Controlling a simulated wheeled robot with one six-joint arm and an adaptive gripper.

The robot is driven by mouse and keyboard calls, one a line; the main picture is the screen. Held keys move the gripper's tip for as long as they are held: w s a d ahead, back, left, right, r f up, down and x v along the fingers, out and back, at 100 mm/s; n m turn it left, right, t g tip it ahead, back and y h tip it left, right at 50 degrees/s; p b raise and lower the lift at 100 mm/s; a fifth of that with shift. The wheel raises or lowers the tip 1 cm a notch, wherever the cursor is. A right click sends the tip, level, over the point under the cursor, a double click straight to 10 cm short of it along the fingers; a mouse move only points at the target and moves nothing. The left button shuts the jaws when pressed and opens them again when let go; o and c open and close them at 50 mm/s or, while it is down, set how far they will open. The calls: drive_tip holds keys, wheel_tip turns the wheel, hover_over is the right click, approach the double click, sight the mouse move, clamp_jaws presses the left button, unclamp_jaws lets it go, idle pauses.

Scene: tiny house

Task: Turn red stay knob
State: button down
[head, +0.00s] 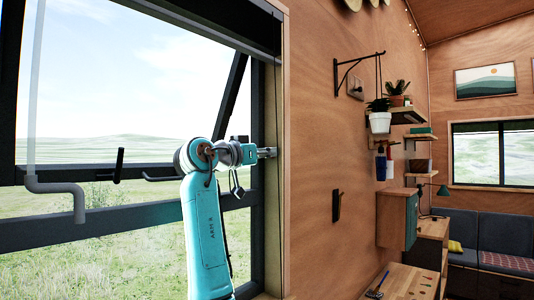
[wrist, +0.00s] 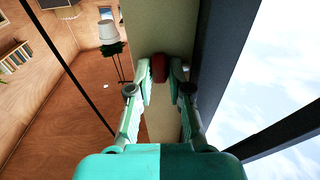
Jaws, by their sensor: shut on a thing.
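The red stay knob (wrist: 159,67) shows in the wrist view, at the pale edge of the window opening. My gripper (wrist: 160,76) is shut on it, with one finger on each side. In the head view my gripper (head: 267,152) reaches to the right side of the window frame, and the knob cannot be made out there. My arm rises in front of the window in that view.
The dark window frame (head: 100,229) and a tilted dark strut (head: 233,92) are close to my arm. A grey pipe (head: 55,187) stands at the left. A wooden wall (head: 320,130) with a black hook (head: 336,205) and a hanging white pot (head: 380,122) lies to the right.

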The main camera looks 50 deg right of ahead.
drive_tip(key=shift+f+h, duration=0.1)
drive_tip(key=shift+h, duration=0.3)
drive_tip(key=c, duration=1.1)
unclamp_jaws()
drive_tip(key=a, duration=0.4)
drive_tip(key=a+f, duration=0.1)
drive_tip(key=a, duration=0.7)
drive_tip(key=shift+w+f, duration=0.3)
drive_tip(key=shift+w, duration=0.05)
